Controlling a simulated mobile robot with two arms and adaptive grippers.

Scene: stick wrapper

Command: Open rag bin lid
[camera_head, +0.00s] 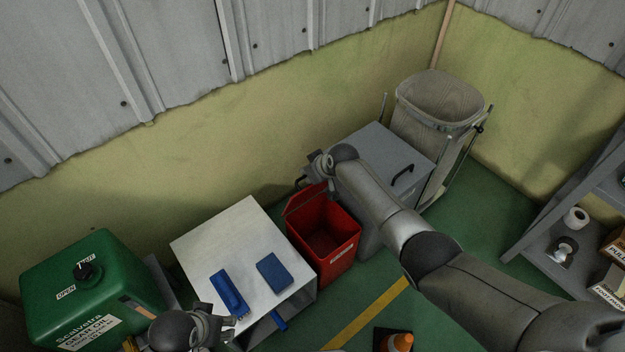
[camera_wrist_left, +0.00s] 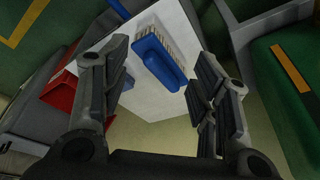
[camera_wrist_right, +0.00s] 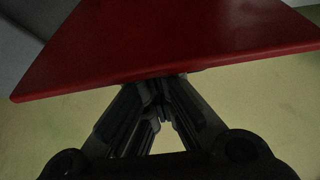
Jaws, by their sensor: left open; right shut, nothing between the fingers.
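The red rag bin (camera_head: 338,267) stands on the floor between the white table and a grey cabinet. Its lid (camera_head: 303,200) is raised and tilted back toward the wall, and the inside shows dark and open. My right gripper (camera_head: 303,181) is by the lid's upper edge. In the right wrist view the lid (camera_wrist_right: 185,40) is a broad red panel just beyond my right gripper (camera_wrist_right: 160,95), which is shut with nothing in it; whether they touch is unclear. My left gripper (camera_head: 232,320) is open and empty near the white table; its fingers (camera_wrist_left: 150,85) spread wide.
The white table (camera_head: 215,245) holds a blue brush (camera_head: 229,292) and a blue block (camera_head: 274,272). A green oil container (camera_head: 85,270) is at left. The grey cabinet (camera_head: 385,150) and a bag stand (camera_head: 440,105) are behind my right arm. An orange cone (camera_head: 398,342) is in front.

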